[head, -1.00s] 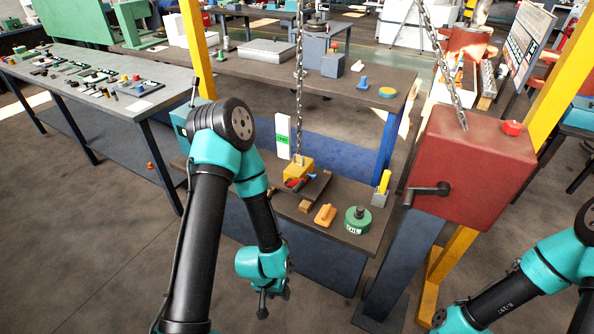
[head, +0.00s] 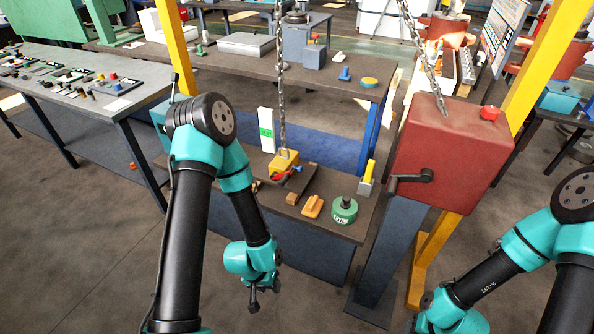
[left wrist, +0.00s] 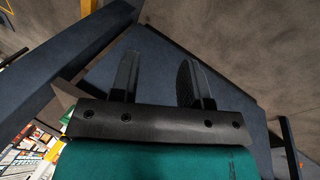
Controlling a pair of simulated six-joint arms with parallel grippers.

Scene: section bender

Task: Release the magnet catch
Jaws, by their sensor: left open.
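A yellow block (head: 284,163) hangs on a chain (head: 281,90) over the small bench, with a red and a blue part just below it. I cannot tell which part is the magnet catch. My left gripper (head: 263,298) hangs in front of the bench, below its top and apart from everything on it. In the left wrist view the left gripper (left wrist: 158,75) has its two fingers spread with nothing between them. My right arm shows at the lower right of the head view, but its fingers are out of the picture.
The bench top (head: 300,228) also bears an orange block (head: 313,206), a green round weight (head: 344,212) and a yellow-handled piece (head: 368,172). A red box with a crank (head: 450,155) stands to the right on a post. Floor in front is clear.

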